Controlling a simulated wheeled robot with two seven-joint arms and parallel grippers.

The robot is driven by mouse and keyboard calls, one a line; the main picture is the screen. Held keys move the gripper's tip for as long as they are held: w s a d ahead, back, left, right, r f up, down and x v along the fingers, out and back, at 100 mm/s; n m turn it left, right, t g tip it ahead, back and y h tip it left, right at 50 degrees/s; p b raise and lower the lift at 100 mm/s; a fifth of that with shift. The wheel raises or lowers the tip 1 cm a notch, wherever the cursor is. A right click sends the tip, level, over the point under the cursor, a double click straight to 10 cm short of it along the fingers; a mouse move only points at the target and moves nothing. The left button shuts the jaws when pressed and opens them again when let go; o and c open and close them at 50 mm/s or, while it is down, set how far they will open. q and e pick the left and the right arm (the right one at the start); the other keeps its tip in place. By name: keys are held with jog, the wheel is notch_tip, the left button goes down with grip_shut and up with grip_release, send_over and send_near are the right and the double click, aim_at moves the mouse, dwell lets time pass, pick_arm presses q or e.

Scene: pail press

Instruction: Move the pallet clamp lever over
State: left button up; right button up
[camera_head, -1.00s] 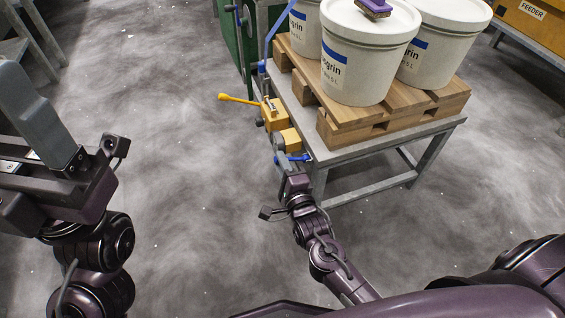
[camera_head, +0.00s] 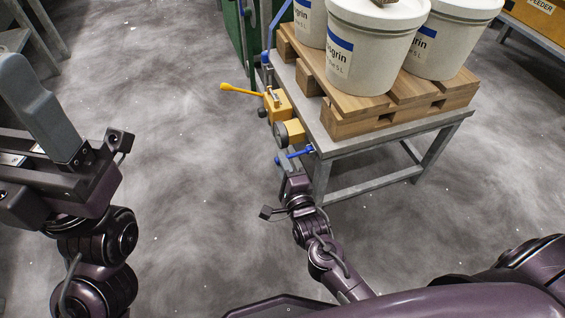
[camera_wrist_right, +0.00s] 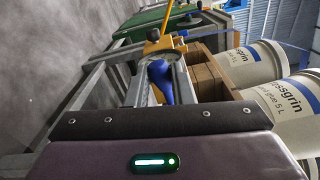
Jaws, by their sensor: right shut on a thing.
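A blue lever (camera_head: 293,154) sits at the near left corner of the pallet table, beside two yellow clamp blocks (camera_head: 278,104). My right gripper (camera_head: 288,160) is shut on the blue lever. In the right wrist view the blue handle (camera_wrist_right: 160,80) lies between the fingers (camera_wrist_right: 157,92). A second lever, yellow (camera_head: 240,89), sticks out left from the farther block, untouched. My left gripper (camera_head: 38,115) is at the left edge, away from the table; whether its jaws are open is unclear.
A wooden pallet (camera_head: 350,117) with white pails (camera_head: 365,55) stands on the grey metal table (camera_head: 380,139). A green machine (camera_head: 236,35) stands behind, and a yellow feeder (camera_head: 535,15) at the far right. The floor left of the table is clear.

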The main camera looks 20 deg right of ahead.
jog(key=shift+f, duration=0.35)
jog(key=shift+d+f+b, duration=0.2)
jog(key=shift+f+b, duration=0.2)
jog(key=shift+f, duration=0.2)
jog(key=shift+d+f+b, duration=0.15)
jog(key=shift+f+b, duration=0.2)
jog(key=shift+f, duration=0.25)
jog(key=o, duration=0.9)
jog(key=shift+c, duration=0.2)
jog(key=shift+r, duration=0.1)
